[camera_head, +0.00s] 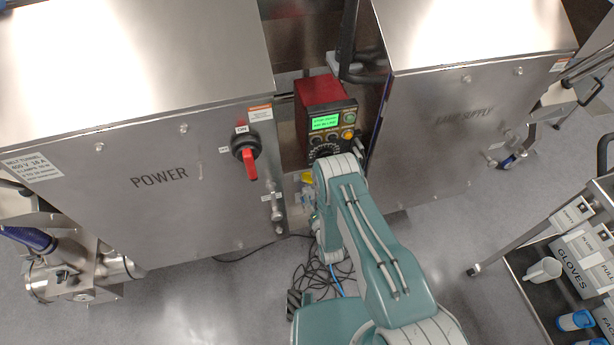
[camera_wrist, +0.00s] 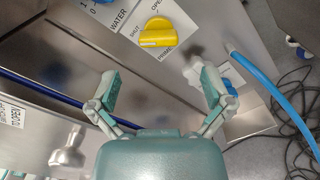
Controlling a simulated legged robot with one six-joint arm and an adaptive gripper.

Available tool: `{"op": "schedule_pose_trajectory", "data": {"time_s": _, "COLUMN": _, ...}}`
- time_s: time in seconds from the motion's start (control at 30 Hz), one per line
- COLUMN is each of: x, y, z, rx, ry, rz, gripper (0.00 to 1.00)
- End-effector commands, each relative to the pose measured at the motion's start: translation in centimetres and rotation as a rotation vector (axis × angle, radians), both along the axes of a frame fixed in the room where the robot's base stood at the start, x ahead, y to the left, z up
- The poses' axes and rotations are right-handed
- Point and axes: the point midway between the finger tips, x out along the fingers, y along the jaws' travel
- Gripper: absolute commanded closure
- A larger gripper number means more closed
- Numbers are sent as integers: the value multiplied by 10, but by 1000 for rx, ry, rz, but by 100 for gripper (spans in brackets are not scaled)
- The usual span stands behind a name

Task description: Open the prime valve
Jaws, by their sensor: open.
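The prime valve is a yellow knob (camera_wrist: 160,33) on a light panel near the top of the wrist view. The words SHUT, OPEN and PRIME are printed around it. My gripper (camera_wrist: 162,88) is open and empty, with its two fingers spread below the knob in the picture. The knob lies beyond the fingertips and nothing touches it. In the head view a small patch of yellow (camera_head: 308,178) shows beside my wrist; my arm hides most of that area and the gripper.
A blue hose (camera_wrist: 275,95) leaves a fitting right of my gripper. Dark cables (camera_head: 325,275) lie on the floor. The POWER cabinet (camera_head: 110,215) and the lamp supply cabinet (camera_head: 430,160) flank a narrow gap holding a red control box (camera_head: 318,92).

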Motion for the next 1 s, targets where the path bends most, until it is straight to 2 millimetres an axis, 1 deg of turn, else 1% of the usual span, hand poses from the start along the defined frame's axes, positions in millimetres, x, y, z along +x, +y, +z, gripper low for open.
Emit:
{"op": "schedule_pose_trajectory", "data": {"time_s": 0.03, "x": 10, "y": 3, "z": 1, "rx": 0, "ry": -4, "rz": 0, "gripper": 0}}
{"op": "schedule_pose_trajectory", "data": {"time_s": 0.2, "x": 41, "y": 13, "z": 0, "rx": -1, "ry": -4, "rz": 1, "gripper": 0}}
{"op": "schedule_pose_trajectory", "data": {"time_s": 0.3, "x": 57, "y": 18, "z": 1, "rx": -1, "ry": -3, "rz": 0, "gripper": 0}}
{"op": "schedule_pose_trajectory", "data": {"time_s": 0.4, "x": 69, "y": 22, "z": 0, "rx": -1, "ry": -3, "rz": 1, "gripper": 0}}
{"op": "schedule_pose_trajectory", "data": {"time_s": 0.53, "x": 78, "y": 23, "z": 0, "rx": -1, "ry": -1, "rz": 1, "gripper": 0}}
{"op": "schedule_pose_trajectory", "data": {"time_s": 0.8, "x": 80, "y": 24, "z": 0, "rx": -1, "ry": 0, "rz": 0, "gripper": 0}}
{"op": "schedule_pose_trajectory", "data": {"time_s": 0.83, "x": 80, "y": 24, "z": 0, "rx": -1, "ry": 0, "rz": 0, "gripper": 4}}
{"op": "schedule_pose_trajectory", "data": {"time_s": 0.87, "x": 80, "y": 24, "z": 0, "rx": -1, "ry": 0, "rz": 0, "gripper": 18}}
{"op": "schedule_pose_trajectory", "data": {"time_s": 0.9, "x": 80, "y": 24, "z": 0, "rx": -1, "ry": 0, "rz": 0, "gripper": 36}}
{"op": "schedule_pose_trajectory", "data": {"time_s": 1.0, "x": 80, "y": 24, "z": 0, "rx": -2, "ry": -1, "rz": 0, "gripper": 77}}
